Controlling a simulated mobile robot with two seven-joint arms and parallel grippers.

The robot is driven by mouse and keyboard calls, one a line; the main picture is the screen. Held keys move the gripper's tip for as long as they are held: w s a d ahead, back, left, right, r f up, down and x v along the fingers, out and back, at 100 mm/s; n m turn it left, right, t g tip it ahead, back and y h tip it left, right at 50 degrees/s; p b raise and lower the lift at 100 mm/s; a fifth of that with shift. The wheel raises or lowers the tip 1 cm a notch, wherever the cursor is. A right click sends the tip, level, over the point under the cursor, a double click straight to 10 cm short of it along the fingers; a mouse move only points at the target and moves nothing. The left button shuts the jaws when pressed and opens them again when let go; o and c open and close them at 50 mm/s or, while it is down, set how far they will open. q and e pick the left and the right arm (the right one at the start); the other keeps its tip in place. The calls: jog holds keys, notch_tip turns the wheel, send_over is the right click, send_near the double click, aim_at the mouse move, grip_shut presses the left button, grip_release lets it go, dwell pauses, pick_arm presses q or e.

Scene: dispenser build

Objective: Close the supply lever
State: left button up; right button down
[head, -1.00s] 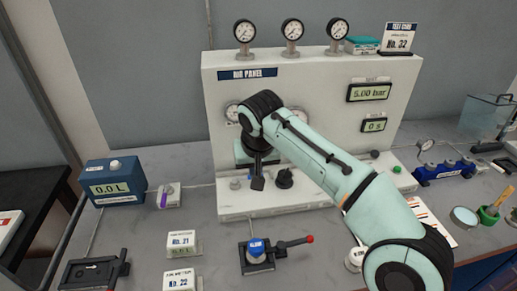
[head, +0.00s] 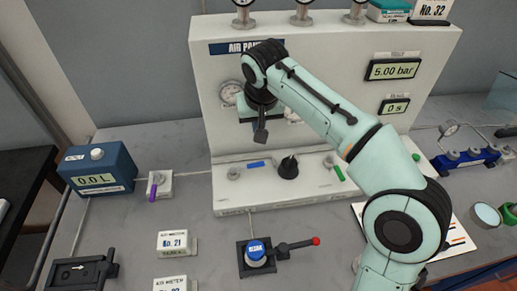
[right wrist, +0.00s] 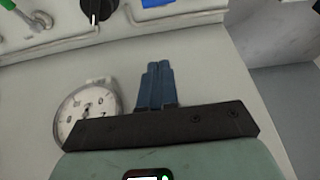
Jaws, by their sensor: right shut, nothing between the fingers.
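Two small valve levers sit on the air panel's ledge. One has a blue handle (head: 257,164) lying sideways, left of a black knob (head: 289,167). The other has a green handle (head: 339,173) slanting toward the front, right of the knob. I cannot read which is the supply lever. My right gripper (head: 261,136) is shut and empty, above the blue handle and apart from it, in front of the panel face. In the right wrist view its blue fingers (right wrist: 155,83) point toward the ledge; the blue handle (right wrist: 155,3) is cut by the top edge. My left gripper is out of view.
A block with a blue cap and a red-tipped lever (head: 301,244) stands in front of the panel. A small purple-handled valve (head: 154,190) and a blue display box (head: 98,168) are to the left. My right arm hides part of the panel.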

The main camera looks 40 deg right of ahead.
aim_at(248, 166)
jog(key=b+x, duration=0.2)
jog(key=x, duration=0.8)
jog(key=shift+d+f, duration=0.15)
jog(key=shift+s+a+f+b, duration=0.15)
jog(key=shift+s+a, duration=0.15)
jog(key=shift+s, duration=0.25)
jog(key=shift+s+a+b, duration=0.15)
jog(key=shift+s+a, duration=0.2)
jog(key=shift+s, duration=0.25)
jog(key=shift+s+a+f+b, duration=0.15)
jog(key=shift+s+a, duration=0.15)
jog(key=shift+s, duration=0.25)
jog(key=shift+r, duration=0.1)
